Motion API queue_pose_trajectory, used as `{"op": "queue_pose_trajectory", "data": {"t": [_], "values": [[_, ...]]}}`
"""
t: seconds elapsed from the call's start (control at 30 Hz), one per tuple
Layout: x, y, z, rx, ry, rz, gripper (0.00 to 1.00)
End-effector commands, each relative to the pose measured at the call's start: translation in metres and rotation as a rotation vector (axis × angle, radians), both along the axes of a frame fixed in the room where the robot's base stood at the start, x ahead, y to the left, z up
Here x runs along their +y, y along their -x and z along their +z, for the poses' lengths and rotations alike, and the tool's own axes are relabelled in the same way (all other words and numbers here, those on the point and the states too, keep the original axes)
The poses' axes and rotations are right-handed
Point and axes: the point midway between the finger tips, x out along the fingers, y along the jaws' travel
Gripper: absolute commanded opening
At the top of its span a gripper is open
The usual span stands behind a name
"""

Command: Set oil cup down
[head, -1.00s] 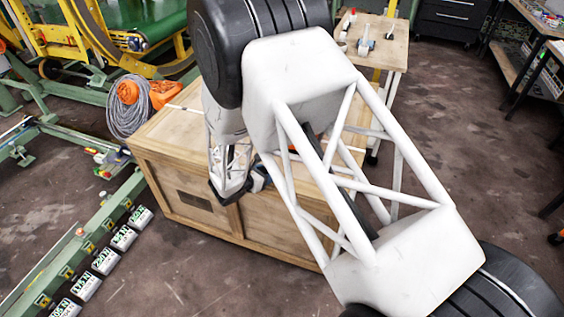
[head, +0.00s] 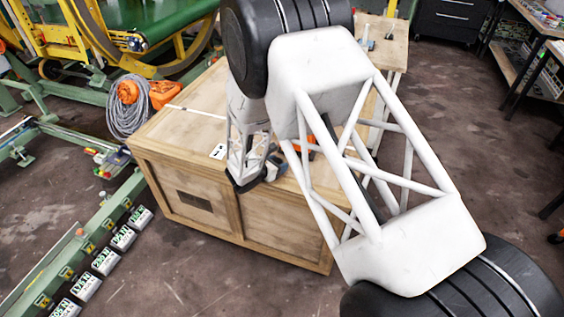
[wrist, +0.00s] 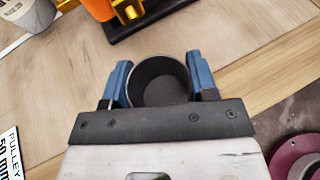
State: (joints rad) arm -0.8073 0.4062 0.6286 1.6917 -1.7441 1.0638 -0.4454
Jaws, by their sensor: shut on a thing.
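In the wrist view, the oil cup (wrist: 160,82) is a round, dark grey, open-topped cup that looks empty inside. My gripper (wrist: 160,88) is shut on it, with one blue finger pressed on each side. The cup is over the pale wooden top of the crate (wrist: 60,85); I cannot tell whether its base touches the wood. In the head view, my gripper (head: 255,178) is at the front edge of the wooden crate (head: 195,190), mostly behind my own arm, and the cup cannot be made out there.
An orange and yellow object (wrist: 105,8) on a black base stands beyond the cup. A grey weight (wrist: 28,14) lies at the upper left, and a "PULLEY" label (wrist: 10,150) at the lower left.

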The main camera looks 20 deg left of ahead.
Motion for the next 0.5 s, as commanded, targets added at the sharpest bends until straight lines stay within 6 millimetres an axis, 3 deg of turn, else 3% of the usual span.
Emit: {"op": "queue_pose_trajectory", "data": {"t": [0.2, 0.5], "values": [[-0.011, -0.025, 0.001, -0.001, 0.000, -0.001, 0.28], [-0.009, -0.023, -0.005, -0.001, -0.001, 0.001, 0.28]]}}
